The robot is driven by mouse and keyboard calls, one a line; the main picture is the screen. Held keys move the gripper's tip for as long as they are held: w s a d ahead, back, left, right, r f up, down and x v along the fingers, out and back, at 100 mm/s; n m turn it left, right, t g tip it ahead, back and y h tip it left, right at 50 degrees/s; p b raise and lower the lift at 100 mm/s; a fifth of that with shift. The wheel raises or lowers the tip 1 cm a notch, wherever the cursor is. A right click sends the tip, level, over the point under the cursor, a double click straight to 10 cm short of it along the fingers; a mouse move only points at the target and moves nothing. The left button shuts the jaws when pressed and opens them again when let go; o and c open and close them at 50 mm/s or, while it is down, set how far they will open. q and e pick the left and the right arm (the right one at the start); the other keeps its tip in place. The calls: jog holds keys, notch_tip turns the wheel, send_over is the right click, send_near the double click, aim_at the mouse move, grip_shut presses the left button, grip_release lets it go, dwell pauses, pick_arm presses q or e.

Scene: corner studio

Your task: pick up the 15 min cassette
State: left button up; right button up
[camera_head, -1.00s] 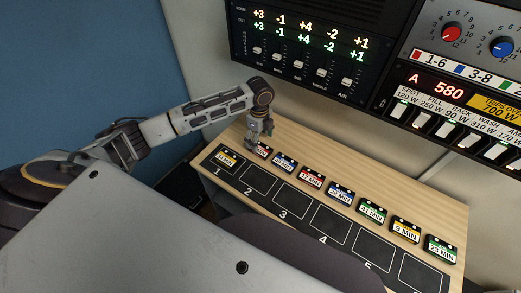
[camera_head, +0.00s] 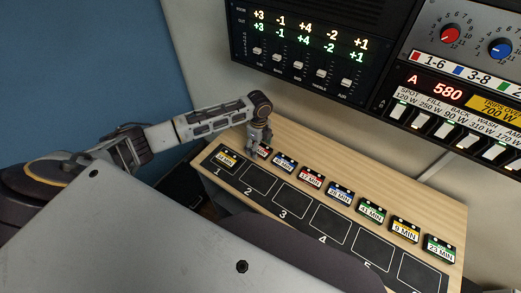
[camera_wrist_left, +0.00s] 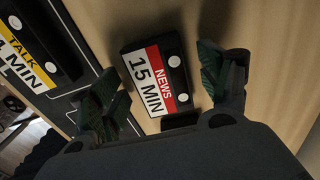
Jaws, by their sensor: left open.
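The 15 min cassette (camera_wrist_left: 154,78) is black with a red and white label reading "NEWS 15 MIN". It lies on the wooden table top. In the head view it (camera_head: 264,152) is mostly hidden behind my left gripper (camera_head: 256,146), and only part of its red label shows. In the left wrist view the open fingers of my left gripper (camera_wrist_left: 163,88) stand on either side of the cassette, with a gap visible at its right side. My right gripper is not in view.
A yellow TALK cassette (camera_wrist_left: 32,58) lies close to the left finger, in slot 1 of the black numbered strip (camera_head: 237,178). Several more cassettes run right in a row, starting with a blue one (camera_head: 284,162). Slots 2 to 4 are empty. A fader panel (camera_head: 300,50) hangs above.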

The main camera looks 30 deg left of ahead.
pick_arm(q)
jog(key=c, duration=1.1)
jog(key=shift+r, duration=0.2)
notch_tip(320, 180, up, 10)
jog(key=shift+f, duration=0.15)
dwell(0.4)
